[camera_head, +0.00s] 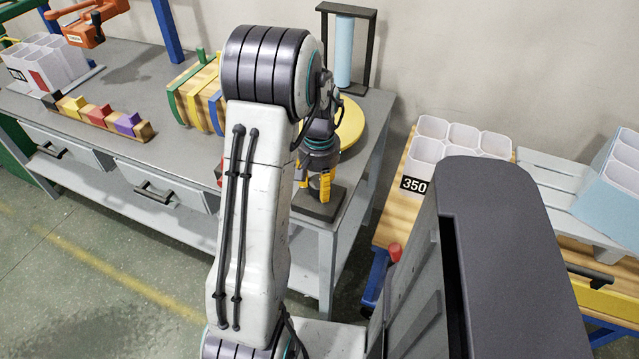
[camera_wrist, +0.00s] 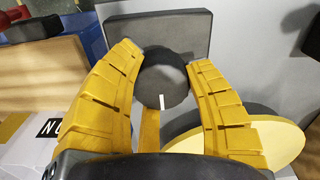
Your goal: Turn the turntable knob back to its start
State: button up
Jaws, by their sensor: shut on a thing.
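The knob (camera_wrist: 162,72) is a dark grey round piece in the wrist view, with a short white mark at its lower edge, near the bottom of its face. My gripper (camera_wrist: 163,68) has its yellow fingers on both sides of the knob and is shut on it. A dark square plate (camera_wrist: 185,22) lies behind the knob. A pale yellow disc (camera_wrist: 275,140), likely the turntable, is partly hidden by the right finger. In the head view, my gripper (camera_head: 318,186) points down over the dark plate (camera_head: 322,208), hiding the knob; the yellow disc (camera_head: 350,122) is just behind it.
A dark frame with a light blue cylinder (camera_head: 344,50) stands behind the disc on the grey bench (camera_head: 130,70). Coloured blocks (camera_head: 100,115) and a striped wooden piece (camera_head: 197,95) lie left. White cups (camera_head: 430,150) stand on a wooden bench at right, across a gap.

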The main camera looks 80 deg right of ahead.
aim_at(318, 183)
jog(key=shift+a+f, duration=0.1)
jog(key=shift+a, duration=0.2)
jog(key=o, duration=1.2)
jog(key=shift+d+r, duration=0.15)
jog(key=shift+r, duration=0.5)
notch_tip(318, 183, up, 11)
jog(key=shift+f, duration=0.1)
